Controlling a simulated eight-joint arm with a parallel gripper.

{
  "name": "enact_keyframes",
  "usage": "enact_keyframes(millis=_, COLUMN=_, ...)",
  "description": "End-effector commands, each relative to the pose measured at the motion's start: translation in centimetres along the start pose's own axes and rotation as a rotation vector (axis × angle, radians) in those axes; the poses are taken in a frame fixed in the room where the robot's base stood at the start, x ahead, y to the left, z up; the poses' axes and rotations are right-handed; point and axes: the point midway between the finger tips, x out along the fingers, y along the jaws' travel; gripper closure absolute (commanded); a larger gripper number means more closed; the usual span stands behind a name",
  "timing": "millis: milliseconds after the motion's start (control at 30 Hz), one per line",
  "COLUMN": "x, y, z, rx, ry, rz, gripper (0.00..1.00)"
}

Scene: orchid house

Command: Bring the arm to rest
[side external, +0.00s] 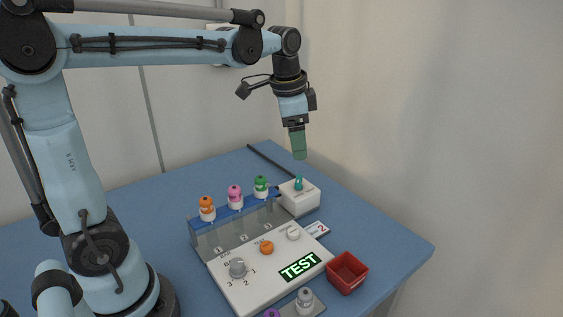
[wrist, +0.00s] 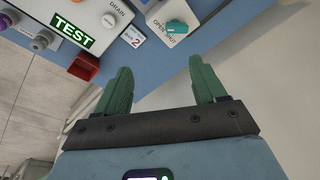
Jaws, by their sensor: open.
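My gripper (side external: 299,150) hangs above the far right part of the blue table, pointing down, with nothing below its fingertips that it touches. In the wrist view my gripper (wrist: 162,78) has its two green fingers spread apart, with nothing between them. The arm reaches across from the left, well raised above the table. A white box with a teal knob (side external: 299,184) stands below the gripper. The box's knob also shows in the wrist view (wrist: 177,27).
A white panel (side external: 238,291) with knobs and a lit TEST display (side external: 300,266) lies on the table (side external: 385,238). Orange, pink and green-capped vials (side external: 261,187) stand in a rack behind it. A red open bin (side external: 347,272) sits right of the panel. The table's right side is clear.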

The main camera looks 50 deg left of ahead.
Motion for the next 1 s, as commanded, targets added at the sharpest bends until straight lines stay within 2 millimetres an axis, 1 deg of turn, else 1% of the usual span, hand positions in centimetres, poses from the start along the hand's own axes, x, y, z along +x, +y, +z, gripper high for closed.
enact_keyframes(millis=33, x=-0.1, y=1.1, z=0.7, rx=-0.04, ry=0.029, rz=-0.019, gripper=0.3)
enact_keyframes(millis=233, x=0.3, y=4.7, z=3.0, rx=-0.22, ry=0.157, rz=-0.075, gripper=0.3)
enact_keyframes(millis=400, x=1.6, y=7.4, z=5.0, rx=-0.369, ry=0.275, rz=-0.098, gripper=0.3)
enact_keyframes(millis=500, x=2.4, y=8.7, z=6.0, rx=-0.442, ry=0.335, rz=-0.099, gripper=0.3)
enact_keyframes(millis=700, x=3.6, y=10.0, z=7.0, rx=-0.53, ry=0.407, rz=-0.094, gripper=0.3)
enact_keyframes(millis=1000, x=3.8, y=10.2, z=7.1, rx=-0.546, ry=0.419, rz=-0.092, gripper=0.3)
